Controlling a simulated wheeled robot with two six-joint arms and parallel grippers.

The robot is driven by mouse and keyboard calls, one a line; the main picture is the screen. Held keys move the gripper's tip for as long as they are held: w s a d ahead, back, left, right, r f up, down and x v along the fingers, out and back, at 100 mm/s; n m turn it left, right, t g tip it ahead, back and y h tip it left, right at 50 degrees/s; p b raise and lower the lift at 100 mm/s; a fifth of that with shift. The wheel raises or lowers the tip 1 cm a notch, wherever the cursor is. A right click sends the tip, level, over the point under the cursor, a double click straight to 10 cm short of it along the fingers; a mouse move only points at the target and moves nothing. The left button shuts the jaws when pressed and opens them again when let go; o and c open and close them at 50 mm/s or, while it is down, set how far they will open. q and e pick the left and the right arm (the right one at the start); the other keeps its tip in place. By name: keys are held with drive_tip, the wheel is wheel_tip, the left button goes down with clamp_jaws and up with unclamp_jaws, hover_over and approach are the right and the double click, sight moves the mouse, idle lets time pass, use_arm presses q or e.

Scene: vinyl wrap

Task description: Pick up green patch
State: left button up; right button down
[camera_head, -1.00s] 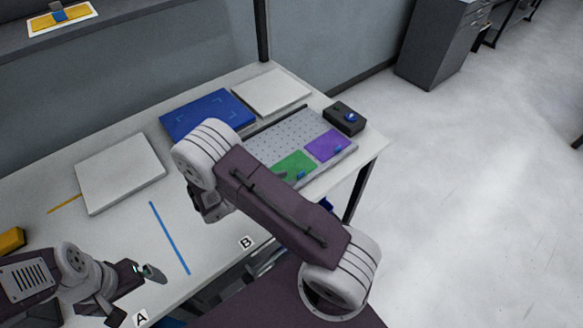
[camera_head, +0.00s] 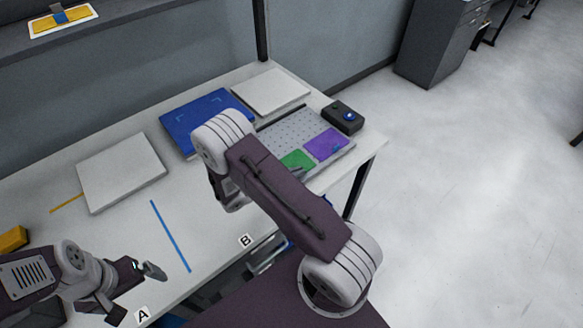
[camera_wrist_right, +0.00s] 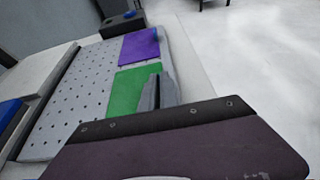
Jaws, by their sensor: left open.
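The green patch (camera_head: 297,159) lies on the front part of a perforated grey board, left of the purple patch (camera_head: 326,144). My right arm hides part of it in the head view. In the right wrist view the green patch (camera_wrist_right: 127,90) lies flat, with the grey fingers of my right gripper (camera_wrist_right: 157,92) over its right edge. Whether they touch it, and how far apart they are, I cannot tell. My left gripper (camera_head: 152,271) is open and empty over the table's front left, near the label A.
The perforated board (camera_head: 287,128) sits at the table's right end, beside a black box with a blue button (camera_head: 343,117). A blue panel (camera_head: 195,118) and white panels (camera_head: 120,172) lie left and behind. The middle front of the table is clear, with a blue strip (camera_head: 170,236).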

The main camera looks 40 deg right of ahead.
drive_tip(key=shift+r, duration=0.4)
wheel_tip(320, 180, up, 3)
drive_tip(key=shift+w+f, duration=0.1)
drive_tip(key=s+d+r, duration=0.7)
drive_tip(key=s+d, duration=0.1)
drive_tip(key=shift+d+r+b, duration=0.2)
drive_tip(key=shift+d+b, duration=0.2)
